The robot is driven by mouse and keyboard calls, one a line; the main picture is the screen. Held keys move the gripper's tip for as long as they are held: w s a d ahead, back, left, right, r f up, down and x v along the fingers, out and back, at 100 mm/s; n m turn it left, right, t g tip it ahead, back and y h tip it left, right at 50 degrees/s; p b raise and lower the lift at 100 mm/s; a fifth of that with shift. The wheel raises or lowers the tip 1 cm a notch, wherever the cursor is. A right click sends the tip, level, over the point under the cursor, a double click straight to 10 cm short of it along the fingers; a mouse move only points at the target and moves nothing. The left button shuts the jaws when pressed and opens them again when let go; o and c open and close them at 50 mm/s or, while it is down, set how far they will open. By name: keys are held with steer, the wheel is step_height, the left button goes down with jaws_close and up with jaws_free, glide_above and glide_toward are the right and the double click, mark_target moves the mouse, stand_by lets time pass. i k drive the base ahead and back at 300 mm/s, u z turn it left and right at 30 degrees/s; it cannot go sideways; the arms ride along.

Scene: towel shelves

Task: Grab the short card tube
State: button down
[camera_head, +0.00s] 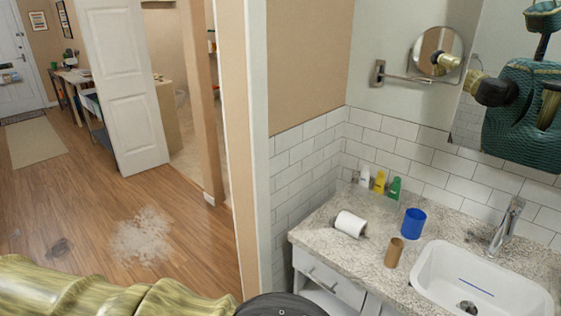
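The short card tube (394,252) is a small brown cylinder standing upright on the speckled counter (340,277). It stands just left of the sink and in front of a blue cup (413,223). A white paper roll (350,224) lies on its side to the left of the tube, apart from it. My arm crosses the bottom left of the view, well to the left of and nearer than the tube. My gripper's fingers are not in view.
A white sink (435,278) with a metal faucet (506,228) fills the counter's right. Several small bottles (380,181) stand along the tiled wall. A round mirror (438,50) juts out above. A wall edge (258,150) stands left of the counter. Wooden floor (70,200) lies open further left.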

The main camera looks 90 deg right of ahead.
mark_target(395, 247)
steer(key=z, duration=5.55)
steer(key=k, duration=0.9)
steer(key=u, duration=2.3)
